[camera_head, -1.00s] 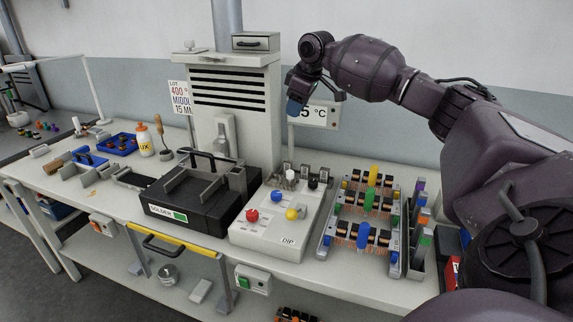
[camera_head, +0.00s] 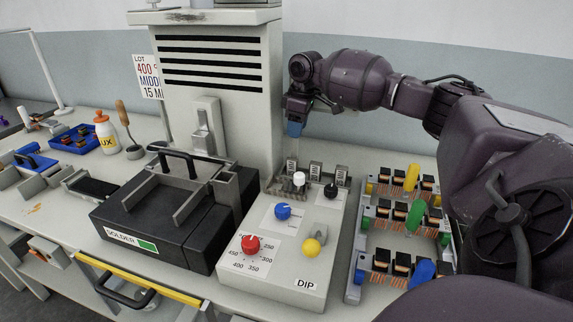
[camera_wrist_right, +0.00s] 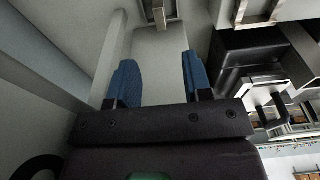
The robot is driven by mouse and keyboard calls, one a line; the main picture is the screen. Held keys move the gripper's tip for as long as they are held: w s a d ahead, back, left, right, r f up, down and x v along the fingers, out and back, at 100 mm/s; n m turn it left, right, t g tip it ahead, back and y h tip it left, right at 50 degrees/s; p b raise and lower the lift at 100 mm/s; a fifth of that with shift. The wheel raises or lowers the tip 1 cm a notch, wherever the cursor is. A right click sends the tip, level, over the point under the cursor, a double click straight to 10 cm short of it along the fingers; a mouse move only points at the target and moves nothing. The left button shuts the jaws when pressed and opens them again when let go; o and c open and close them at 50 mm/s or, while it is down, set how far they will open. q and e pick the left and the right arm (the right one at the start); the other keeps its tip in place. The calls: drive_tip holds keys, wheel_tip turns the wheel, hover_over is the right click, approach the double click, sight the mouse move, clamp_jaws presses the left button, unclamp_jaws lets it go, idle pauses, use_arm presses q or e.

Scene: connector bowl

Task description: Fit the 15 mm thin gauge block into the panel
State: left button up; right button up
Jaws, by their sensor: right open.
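The panel (camera_head: 325,228) is a light grey sloped box with red, blue and yellow knobs, white and black knobs at the back, and a DIP label. Several small grey blocks (camera_head: 315,171) with dark markings stand in a row at its back edge; I cannot tell which, if any, is the 15 mm thin gauge block. My right gripper (camera_head: 294,129) points down above the left end of this row, apart from it. In the right wrist view its two blue fingers (camera_wrist_right: 160,78) are spread with nothing between them. My left gripper is not in view.
A black solder unit (camera_head: 150,222) with a handle stands left of the panel. A tall vented grey cabinet (camera_head: 218,110) rises behind it. A rack (camera_head: 353,270) of coil parts stands on the right. A lot sign (camera_head: 148,76) reads 400, MIDD and 15.

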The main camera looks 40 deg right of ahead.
drive_tip(key=b, duration=0.1)
hover_over(293, 159)
wheel_tip(293, 159, down, 6)
drive_tip(key=shift+s+d+r, duration=0.1)
drive_tip(key=shift+s, duration=0.05)
drive_tip(key=shift+w+f+b, duration=0.2)
drive_tip(key=shift+f+b, duration=0.6)
drive_tip(key=shift+f, duration=1.95)
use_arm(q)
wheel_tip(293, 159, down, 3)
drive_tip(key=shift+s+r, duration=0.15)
use_arm(e)
drive_tip(key=shift+r, duration=0.15)
drive_tip(key=shift+c, duration=0.5)
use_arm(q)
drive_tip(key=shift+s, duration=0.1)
use_arm(e)
clamp_jaws()
